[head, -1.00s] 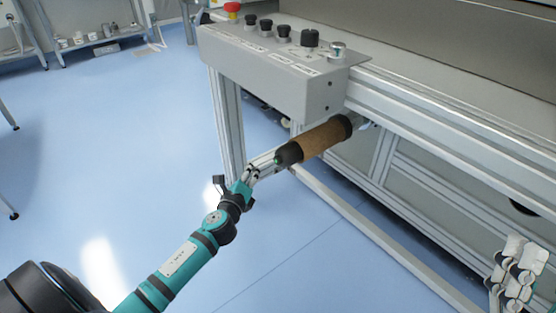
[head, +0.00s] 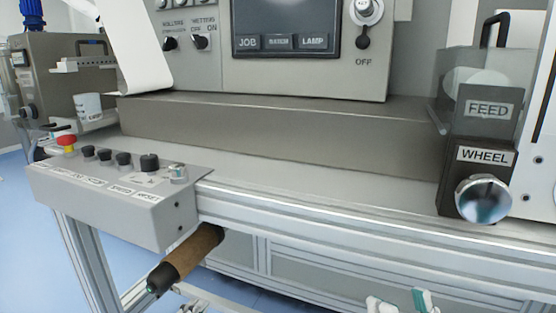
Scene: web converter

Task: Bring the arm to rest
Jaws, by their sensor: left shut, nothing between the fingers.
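My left gripper (head: 192,305) shows only as small grey fingertips at the bottom edge of the head view, just below and right of the outer end of a brown roller handle (head: 190,256). It is shut with nothing held; the rest of it and its arm are out of view. My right gripper (head: 400,303) shows at the bottom edge, right of centre, as two white tips, one with teal. The tips stand apart with nothing seen between them. The rest of it is cut off.
The machine's frame rail (head: 350,225) runs across above both grippers. A grey control box (head: 120,200) with several black knobs and a red button (head: 67,142) juts out at left. A shiny wheel knob (head: 484,198) sticks out at right. Blue floor shows below left.

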